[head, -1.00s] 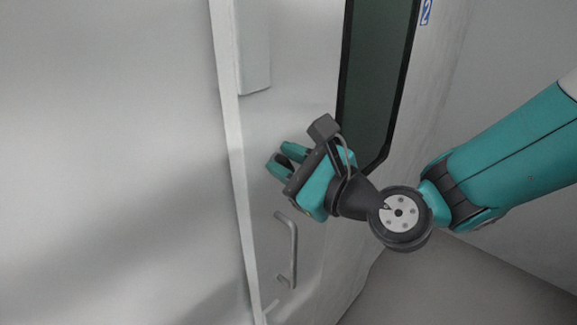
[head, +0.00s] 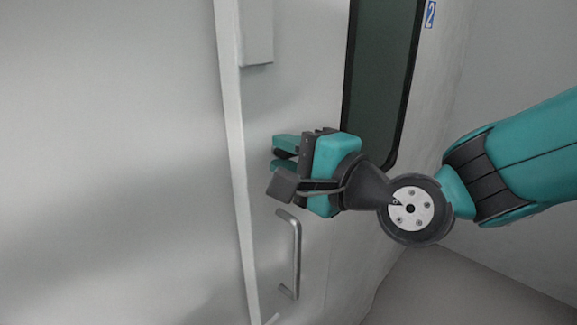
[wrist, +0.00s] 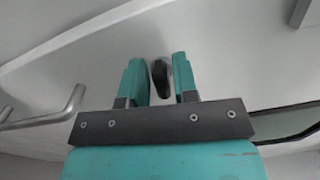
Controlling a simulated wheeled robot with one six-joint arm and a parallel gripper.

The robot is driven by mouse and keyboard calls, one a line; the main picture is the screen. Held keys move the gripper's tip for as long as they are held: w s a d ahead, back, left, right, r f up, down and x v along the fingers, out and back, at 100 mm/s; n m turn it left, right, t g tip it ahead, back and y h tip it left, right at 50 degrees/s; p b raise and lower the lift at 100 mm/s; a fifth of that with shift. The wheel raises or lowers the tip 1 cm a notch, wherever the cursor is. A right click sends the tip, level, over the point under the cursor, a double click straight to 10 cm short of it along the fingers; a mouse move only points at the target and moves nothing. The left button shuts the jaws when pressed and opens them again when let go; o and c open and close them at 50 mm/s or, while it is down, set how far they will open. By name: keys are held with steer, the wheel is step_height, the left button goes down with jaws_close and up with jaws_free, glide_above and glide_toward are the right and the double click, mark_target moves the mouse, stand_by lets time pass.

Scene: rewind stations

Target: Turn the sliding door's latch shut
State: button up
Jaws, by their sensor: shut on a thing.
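The dark latch (wrist: 160,78) shows between the teal fingers of my gripper (wrist: 159,72) in the wrist view. It is a small elongated knob on the pale sliding door (head: 315,90). My gripper is shut on it, with the fingers on either side of it. In the head view my gripper (head: 284,155) reaches in from the right, above the door handle. The fingers mostly hide the latch there, and I cannot tell its exact angle from that view.
A metal bar handle (head: 296,255) stands out just below my gripper; it also shows at the left of the wrist view (wrist: 50,118). A dark window (head: 378,90) lies to the right. A pale box (head: 256,35) sits above, beside a raised vertical edge (head: 236,140).

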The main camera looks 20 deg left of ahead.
steer(key=shift+f+n+b, duration=0.2)
steer(key=shift+n+b, duration=0.4)
steer(key=shift+n, duration=0.2)
steer(key=o, duration=0.7)
steer(key=shift+r, duration=0.1)
steer(key=shift+b+v, duration=3.75)
steer(key=shift+v, duration=4.95)
